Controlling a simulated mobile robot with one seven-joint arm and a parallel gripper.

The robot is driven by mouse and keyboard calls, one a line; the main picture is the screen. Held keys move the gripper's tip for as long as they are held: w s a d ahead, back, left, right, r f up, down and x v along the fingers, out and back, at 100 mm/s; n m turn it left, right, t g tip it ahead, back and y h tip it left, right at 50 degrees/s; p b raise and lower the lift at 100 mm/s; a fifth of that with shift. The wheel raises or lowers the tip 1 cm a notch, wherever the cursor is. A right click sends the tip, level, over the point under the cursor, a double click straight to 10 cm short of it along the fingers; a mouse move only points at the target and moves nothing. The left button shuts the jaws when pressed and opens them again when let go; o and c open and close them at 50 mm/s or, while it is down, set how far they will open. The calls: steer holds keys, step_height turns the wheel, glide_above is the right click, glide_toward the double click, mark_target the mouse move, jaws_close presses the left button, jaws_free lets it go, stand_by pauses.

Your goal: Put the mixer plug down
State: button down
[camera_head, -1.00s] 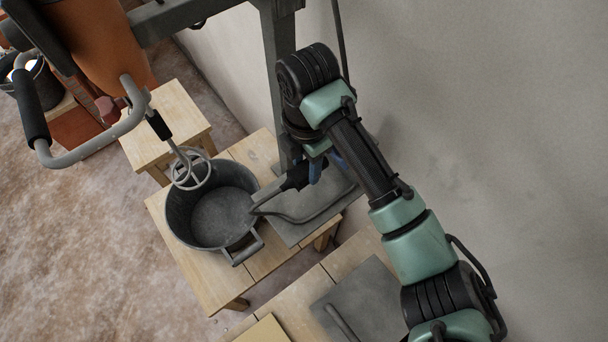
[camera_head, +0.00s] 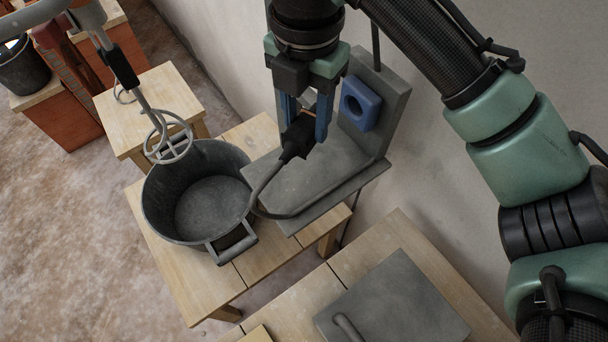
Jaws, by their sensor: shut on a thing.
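My gripper (camera_head: 304,126) points down with its two blue fingers shut on the black mixer plug (camera_head: 297,137). The plug is held above a grey slab (camera_head: 305,178); whether it touches the slab I cannot tell. A dark cable (camera_head: 259,193) runs from the plug down and curves across the slab near the bucket. The mixer (camera_head: 120,65) stands at upper left, its ring-shaped paddle (camera_head: 170,140) hanging over the bucket's far left rim. A blue block with a round hole, the socket by its look (camera_head: 360,103), is fixed on an upright grey plate just right of my gripper.
A grey bucket (camera_head: 160,215) with a handle stands on a wooden table (camera_head: 185,278) left of the slab. Another table (camera_head: 400,235) in front bears a grey plate (camera_head: 395,305) with a handle. A wooden stool (camera_head: 120,125) and a dark bucket (camera_head: 22,70) are further back. A wall closes the right.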

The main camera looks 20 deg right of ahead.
step_height(320, 180, down, 10)
steer(key=shift+r+b, duration=0.25)
steer(key=shift+b, duration=0.55)
steer(key=shift+f, duration=0.1)
steer(key=shift+c, duration=1.8)
jaws_free()
steer(key=shift+f, duration=0.1)
step_height(320, 180, up, 12)
steer(key=shift+r+p, duration=0.2)
steer(key=shift+p, duration=1)
